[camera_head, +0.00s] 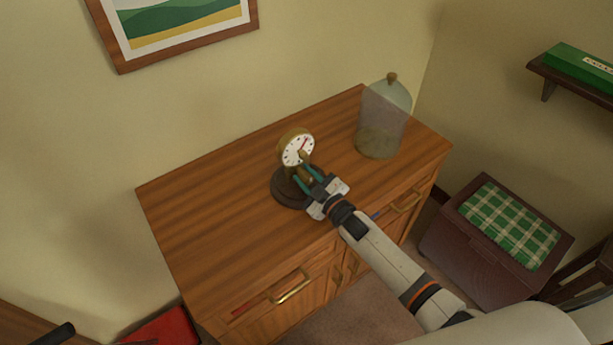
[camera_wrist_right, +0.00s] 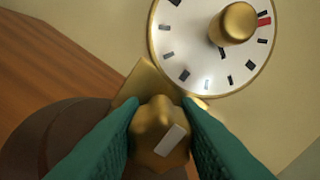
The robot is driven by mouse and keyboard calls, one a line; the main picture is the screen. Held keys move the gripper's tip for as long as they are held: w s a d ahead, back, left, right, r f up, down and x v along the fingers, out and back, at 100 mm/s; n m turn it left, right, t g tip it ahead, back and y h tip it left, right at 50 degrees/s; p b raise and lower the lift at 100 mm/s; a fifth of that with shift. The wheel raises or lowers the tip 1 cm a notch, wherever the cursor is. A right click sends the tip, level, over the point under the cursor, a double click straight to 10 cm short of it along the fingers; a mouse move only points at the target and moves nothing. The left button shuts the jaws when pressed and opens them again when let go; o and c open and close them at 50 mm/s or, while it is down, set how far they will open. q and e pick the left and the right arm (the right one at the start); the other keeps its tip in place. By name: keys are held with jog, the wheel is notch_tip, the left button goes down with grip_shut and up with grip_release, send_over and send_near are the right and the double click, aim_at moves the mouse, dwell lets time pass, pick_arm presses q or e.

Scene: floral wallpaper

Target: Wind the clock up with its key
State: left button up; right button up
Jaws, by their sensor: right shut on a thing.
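The clock (camera_head: 287,148) stands on the dresser top, with a white dial, black marks and a brass rim on a round dark base (camera_head: 284,190). In the right wrist view the dial (camera_wrist_right: 190,55) shows one red mark and a brass knob (camera_wrist_right: 238,23) in front of it. My right gripper (camera_head: 308,178) is at the clock's front, just below the dial. Its green fingers are shut on a brass knob-like key (camera_wrist_right: 150,117) with a white stripe, which is tilted in this view. The fingers hide the key's sides.
A glass dome (camera_head: 385,105) with a brass-coloured knob stands at the right of the dresser (camera_head: 205,205). The dresser's left side is clear. A chest (camera_head: 470,255) with a green checked cushion stands on the right, below a wall shelf (camera_head: 545,75).

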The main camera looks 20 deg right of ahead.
jog(key=o, duration=1)
jog(key=b+v, duration=0.1)
jog(key=v, duration=1.1)
jog(key=shift+b, duration=0.4)
